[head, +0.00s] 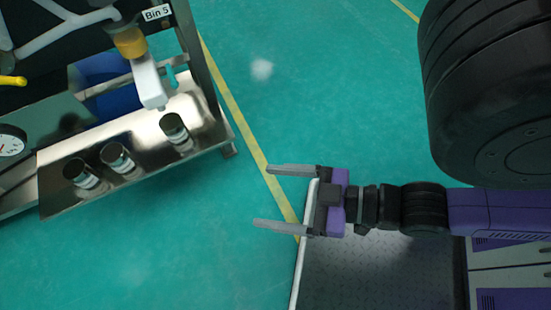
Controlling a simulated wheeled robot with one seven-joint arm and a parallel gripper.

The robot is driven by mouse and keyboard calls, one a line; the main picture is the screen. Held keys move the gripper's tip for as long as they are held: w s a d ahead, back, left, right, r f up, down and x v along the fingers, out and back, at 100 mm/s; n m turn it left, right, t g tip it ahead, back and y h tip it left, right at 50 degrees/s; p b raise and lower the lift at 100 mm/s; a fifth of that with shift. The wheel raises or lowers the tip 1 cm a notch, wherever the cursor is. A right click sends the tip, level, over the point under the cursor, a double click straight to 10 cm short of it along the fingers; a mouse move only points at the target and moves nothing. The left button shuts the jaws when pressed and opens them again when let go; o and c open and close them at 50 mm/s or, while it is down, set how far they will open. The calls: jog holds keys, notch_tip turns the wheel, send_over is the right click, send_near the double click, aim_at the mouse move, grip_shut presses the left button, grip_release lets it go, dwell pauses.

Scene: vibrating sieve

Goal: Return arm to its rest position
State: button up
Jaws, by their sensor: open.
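My gripper (262,196) is open and empty, with its two grey fingers apart and pointing left in the head view. It hangs over the left edge of a dark, textured platform, near the yellow floor line. My arm runs from it to the right, in black and purple segments. The fingers are apart from the steel shelf to the left and touch nothing that I can see.
A steel shelf (135,150) at the left bears several dark-topped jars, one of them on the right (174,130). Above it are a white spout (150,85) and a "Bin 5" label (158,13). Green floor (330,100) with a yellow line (250,142) lies open between shelf and gripper.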

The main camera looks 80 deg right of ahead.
notch_tip(320, 180, up, 23)
jog(key=p, duration=2.3)
